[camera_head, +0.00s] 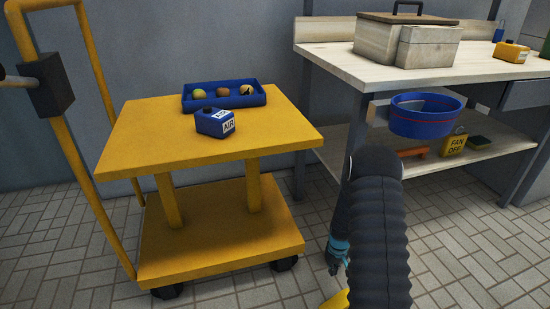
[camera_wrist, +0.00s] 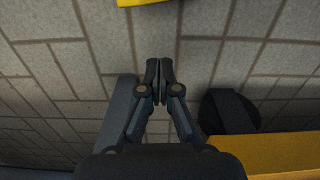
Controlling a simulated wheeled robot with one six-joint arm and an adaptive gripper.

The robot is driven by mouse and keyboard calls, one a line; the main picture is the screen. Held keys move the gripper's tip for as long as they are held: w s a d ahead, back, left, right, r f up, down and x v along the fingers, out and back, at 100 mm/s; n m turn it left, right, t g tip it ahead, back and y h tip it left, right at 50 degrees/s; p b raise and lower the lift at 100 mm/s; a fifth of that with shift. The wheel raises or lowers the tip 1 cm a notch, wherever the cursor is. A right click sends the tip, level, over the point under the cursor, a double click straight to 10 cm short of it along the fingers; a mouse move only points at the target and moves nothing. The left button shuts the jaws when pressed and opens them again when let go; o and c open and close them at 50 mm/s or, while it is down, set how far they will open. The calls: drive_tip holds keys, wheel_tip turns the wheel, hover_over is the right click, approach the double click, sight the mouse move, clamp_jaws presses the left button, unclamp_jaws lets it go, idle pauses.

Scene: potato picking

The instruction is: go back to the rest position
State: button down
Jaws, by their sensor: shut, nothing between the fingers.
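My gripper (camera_wrist: 160,72) points down at the tiled floor in the wrist view, with its two fingertips together and nothing between them. In the head view my gripper (camera_head: 334,268) hangs low beside my dark ribbed arm, to the right of the yellow cart (camera_head: 145,145). It is well below the cart's top and apart from it. A blue tray (camera_head: 262,100) on the cart holds a few round potato-like items (camera_head: 222,92). A blue box marked AIR (camera_head: 212,122) stands in front of the tray.
A wooden workbench (camera_head: 330,57) stands at the right, with a wooden box (camera_head: 375,38) on top. A yellow FAN OFF box (camera_head: 454,145) sits on the lower shelf.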

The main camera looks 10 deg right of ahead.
drive_tip(key=s+a+r+m+g, duration=0.2)
drive_tip(key=s+r, duration=0.1)
drive_tip(key=s, duration=0.4)
drive_tip(key=s+a+r+t+p, duration=0.2)
drive_tip(key=s+a+r, duration=0.2)
drive_tip(key=r, duration=1.3)
drive_tip(key=s+a+r+t+p, duration=0.2)
drive_tip(key=s+r, duration=0.7)
drive_tip(key=r, duration=0.8)
drive_tip(key=s+a+r+t+p, duration=0.3)
drive_tip(key=s+a+r, duration=0.3)
drive_tip(key=r, duration=1.1)
drive_tip(key=shift+s+a+r+t, duration=0.15)
drive_tip(key=shift+s+r+t, duration=0.2)
drive_tip(key=shift+s, duration=0.45)
